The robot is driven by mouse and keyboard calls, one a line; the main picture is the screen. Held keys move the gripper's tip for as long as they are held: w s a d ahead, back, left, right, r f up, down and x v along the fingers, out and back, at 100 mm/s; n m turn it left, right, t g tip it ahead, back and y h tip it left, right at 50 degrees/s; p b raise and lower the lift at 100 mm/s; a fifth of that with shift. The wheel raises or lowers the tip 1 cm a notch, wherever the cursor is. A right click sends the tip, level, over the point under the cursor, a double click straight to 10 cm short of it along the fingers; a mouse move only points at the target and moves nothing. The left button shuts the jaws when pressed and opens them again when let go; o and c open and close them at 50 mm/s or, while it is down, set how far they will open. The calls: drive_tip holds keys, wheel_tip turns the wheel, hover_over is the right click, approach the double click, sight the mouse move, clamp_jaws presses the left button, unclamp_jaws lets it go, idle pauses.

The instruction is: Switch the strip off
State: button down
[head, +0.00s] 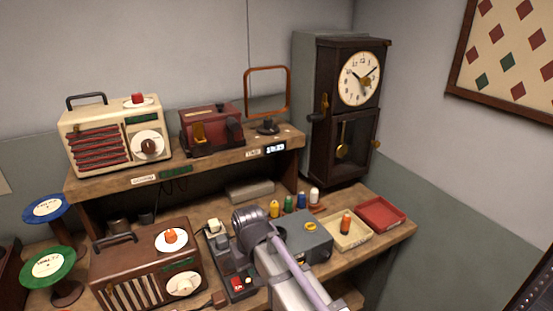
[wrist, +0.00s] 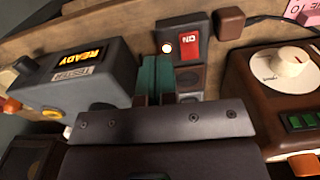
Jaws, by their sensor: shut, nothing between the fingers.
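The power strip (head: 240,286) lies on the bench between the brown radio and the grey tester. In the wrist view the strip (wrist: 189,78) shows a red rocker switch (wrist: 190,49) marked ON and a glowing round lamp (wrist: 167,48) beside it. The red switch also shows in the head view (head: 237,282). My gripper (wrist: 157,65) is shut and empty, with its teal fingers over the strip, close to the lamp and switch. I cannot tell whether they touch it. In the head view my arm hides the fingertips.
The grey tester (wrist: 70,75), reading READY, stands close on one side; the brown radio (wrist: 258,85) is on the other. A brown block (wrist: 230,22) lies near the strip's end. Several spools (head: 288,203), a cream tray (head: 346,232) and a red tray (head: 381,213) are right.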

drive_tip(key=s+d+m, duration=0.2)
drive_tip(key=d+m, duration=0.1)
drive_tip(key=d, duration=1)
drive_tip(key=s+d+m, duration=0.2)
drive_tip(key=s+d, duration=0.1)
drive_tip(key=d, duration=1.1)
drive_tip(key=shift+s+m, duration=0.3)
drive_tip(key=shift+m, duration=0.1)
drive_tip(key=w+a+r+n+p, duration=0.2)
drive_tip(key=a+n, duration=0.6)
drive_tip(key=a, duration=0.2)
drive_tip(key=w+a+r+n+p, duration=0.2)
drive_tip(key=a+r+n, duration=0.1)
drive_tip(key=a+n, duration=0.5)
drive_tip(key=w+a+r+n+t+p, duration=0.1)
drive_tip(key=w+a+r+n+p, duration=0.1)
drive_tip(key=a+n, duration=0.6)
drive_tip(key=a+p, duration=0.1)
drive_tip(key=a, duration=0.4)
drive_tip(key=shift+w+a+r+y, duration=0.15)
drive_tip(key=shift+w+a+y, duration=0.15)
drive_tip(key=shift+y, duration=0.1)
